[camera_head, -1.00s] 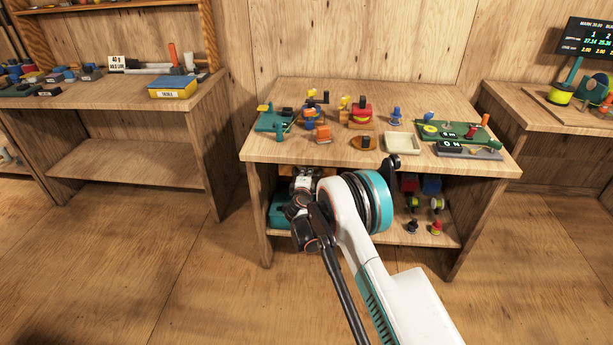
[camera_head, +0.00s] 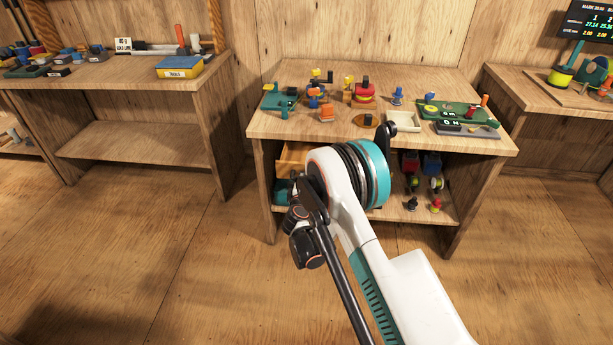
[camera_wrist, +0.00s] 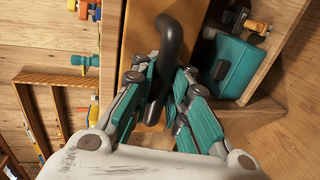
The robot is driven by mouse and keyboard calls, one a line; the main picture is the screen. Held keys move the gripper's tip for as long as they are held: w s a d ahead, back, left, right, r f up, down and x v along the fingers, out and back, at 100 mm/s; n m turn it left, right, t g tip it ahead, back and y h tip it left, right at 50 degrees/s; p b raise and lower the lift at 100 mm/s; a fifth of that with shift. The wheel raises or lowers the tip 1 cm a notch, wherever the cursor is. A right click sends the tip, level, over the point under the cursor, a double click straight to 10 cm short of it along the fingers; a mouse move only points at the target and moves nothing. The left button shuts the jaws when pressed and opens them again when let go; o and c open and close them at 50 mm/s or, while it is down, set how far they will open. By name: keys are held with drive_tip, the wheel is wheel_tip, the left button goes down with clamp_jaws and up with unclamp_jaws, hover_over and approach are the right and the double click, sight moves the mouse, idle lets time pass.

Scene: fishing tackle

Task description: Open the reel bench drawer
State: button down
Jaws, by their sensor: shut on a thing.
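The reel bench (camera_head: 385,165) stands ahead in the head view. Under its top at the left, part of the pale wooden drawer (camera_head: 291,157) shows, and it appears pulled out. My arm hides the rest of it. In the wrist view, the drawer's wooden front (camera_wrist: 143,30) bears a dark curved handle (camera_wrist: 172,40). My gripper (camera_wrist: 157,85) is shut on this handle, with its teal fingers on both sides of it. In the head view my arm hides the fingers.
Reels and small parts lie on the bench top around a pale tray (camera_head: 403,121). Another bench (camera_head: 140,130) stands to the left. The floor in front is clear.

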drive_tip(key=c, duration=1.8)
unclamp_jaws()
drive_tip(key=shift+c, duration=0.2)
